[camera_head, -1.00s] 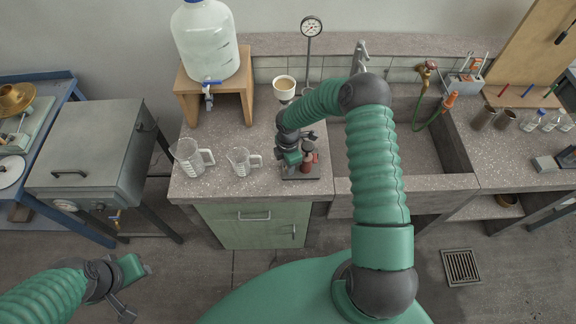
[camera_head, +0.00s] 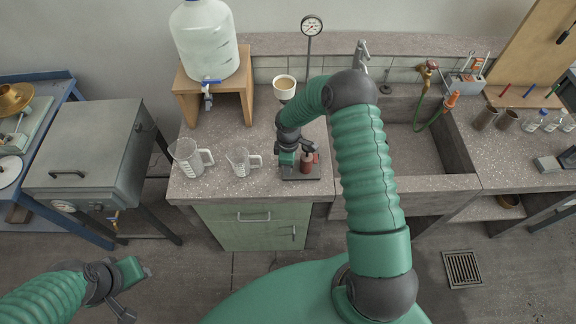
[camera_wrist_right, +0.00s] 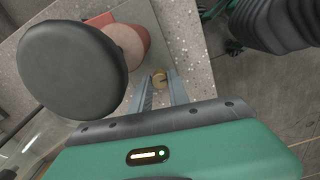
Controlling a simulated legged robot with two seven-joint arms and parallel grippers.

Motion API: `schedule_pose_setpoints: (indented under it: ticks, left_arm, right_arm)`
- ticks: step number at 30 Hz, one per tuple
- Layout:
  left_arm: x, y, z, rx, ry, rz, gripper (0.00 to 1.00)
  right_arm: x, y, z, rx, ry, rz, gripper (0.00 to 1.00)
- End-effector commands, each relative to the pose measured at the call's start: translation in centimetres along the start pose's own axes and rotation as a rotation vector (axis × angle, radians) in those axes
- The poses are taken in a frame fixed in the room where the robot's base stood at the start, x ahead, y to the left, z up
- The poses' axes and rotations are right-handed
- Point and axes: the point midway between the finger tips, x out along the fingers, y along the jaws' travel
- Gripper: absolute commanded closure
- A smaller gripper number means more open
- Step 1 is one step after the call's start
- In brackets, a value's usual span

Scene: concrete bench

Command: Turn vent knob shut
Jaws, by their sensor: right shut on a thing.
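In the head view my right gripper (camera_head: 288,160) is low over the bench beside a small red device (camera_head: 308,162) on a dark base plate; the knob is hidden there. In the wrist view a large dark round disc (camera_wrist_right: 72,68) and a reddish body (camera_wrist_right: 135,20) are left of the fingers. My left gripper (camera_head: 132,285) hangs over the floor, away from the bench; its fingers are too small to read.
Two clear measuring jugs (camera_head: 188,157) stand left on the bench. A wooden stand (camera_head: 214,92) holds a large bottle. A white funnel (camera_head: 285,83) and a gauge (camera_head: 311,25) rise behind the device. A sink (camera_head: 405,140) lies to the right.

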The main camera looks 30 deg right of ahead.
Motion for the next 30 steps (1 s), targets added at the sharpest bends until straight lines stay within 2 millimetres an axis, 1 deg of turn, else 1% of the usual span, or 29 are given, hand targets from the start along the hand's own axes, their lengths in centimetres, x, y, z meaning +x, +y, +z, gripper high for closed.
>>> schedule_pose_setpoints:
  ticks: [1,11,12,16,26,28,30]
  left_arm:
    - [0.0,0.0,0.0,0.000,0.000,0.000,0.64]
    - [0.0,0.0,0.0,0.000,0.000,0.000,0.64]
    - [0.0,0.0,0.0,0.000,0.000,0.000,0.64]
    - [0.0,0.0,0.0,0.000,0.000,0.000,0.64]
    - [0.0,0.0,0.0,0.000,0.000,0.000,0.64]
    - [0.1,0.0,0.0,0.000,0.000,0.000,0.64]
    - [0.3,0.0,0.1,0.000,0.000,0.000,0.64]
  right_arm:
    - [-0.1,0.3,0.0,0.005,0.001,0.007,1.00]
    - [-0.1,0.3,0.0,0.008,0.002,0.007,1.00]
    - [-0.1,0.3,0.0,0.008,0.002,0.006,0.75]
    - [-0.1,0.2,0.0,0.007,0.001,0.005,0.58]
    - [-0.2,0.1,0.0,0.006,0.001,0.002,0.57]
    - [-0.8,0.1,0.0,0.007,0.002,0.003,0.57]
    - [-2.0,0.2,0.0,0.008,0.002,0.004,0.57]
